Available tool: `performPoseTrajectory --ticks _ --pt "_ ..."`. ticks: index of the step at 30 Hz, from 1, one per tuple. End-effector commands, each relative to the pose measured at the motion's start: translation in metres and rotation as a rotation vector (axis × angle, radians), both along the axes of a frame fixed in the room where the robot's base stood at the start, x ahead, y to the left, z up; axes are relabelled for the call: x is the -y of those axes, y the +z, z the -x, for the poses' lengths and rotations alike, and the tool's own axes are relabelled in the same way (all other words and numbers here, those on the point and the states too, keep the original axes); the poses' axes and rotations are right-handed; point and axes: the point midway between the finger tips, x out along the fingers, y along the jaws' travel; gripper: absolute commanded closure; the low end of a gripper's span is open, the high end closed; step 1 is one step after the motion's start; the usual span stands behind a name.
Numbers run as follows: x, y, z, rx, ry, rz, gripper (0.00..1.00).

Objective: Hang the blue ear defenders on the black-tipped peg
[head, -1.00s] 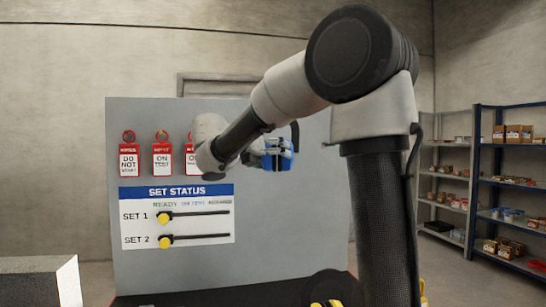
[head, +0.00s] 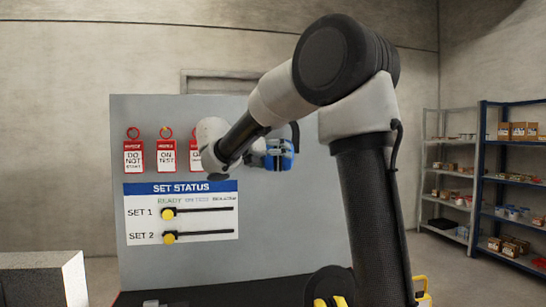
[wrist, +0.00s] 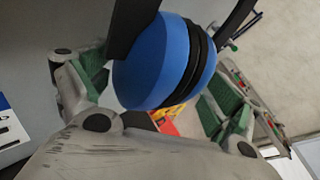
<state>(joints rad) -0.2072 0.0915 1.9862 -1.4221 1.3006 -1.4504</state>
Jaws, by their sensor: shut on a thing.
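The blue ear defenders (head: 279,155) are in front of the grey board (head: 290,225), on its right part in the head view. In the wrist view the blue cups (wrist: 160,62) with black cushions fill the middle, and a black headband runs up out of the frame. My gripper (wrist: 155,88) has its green-padded fingers on either side of the cups and is shut on them. In the head view my gripper (head: 258,157) is small and partly hidden by my arm. I cannot make out the black-tipped peg in either view.
Red tags (head: 134,156) hang in a row on the board's upper left, above a SET STATUS panel (head: 180,212) with yellow-knobbed sliders. A grey block (head: 40,280) stands at lower left. Shelving (head: 510,185) stands at far right.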

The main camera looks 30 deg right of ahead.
Motion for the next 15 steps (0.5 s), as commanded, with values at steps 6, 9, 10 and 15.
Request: performPoseTrajectory --ticks 6,9,10,15 --pt "0.0005 -0.0031 0.0004 -0.005 -0.002 -0.004 0.43" --pt "0.0006 -0.0033 0.0005 -0.006 -0.002 -0.003 0.43" --pt "0.0006 -0.0033 0.0005 -0.006 -0.002 -0.003 0.43" --pt "0.0005 -0.0028 0.0004 -0.005 -0.002 -0.003 0.00"
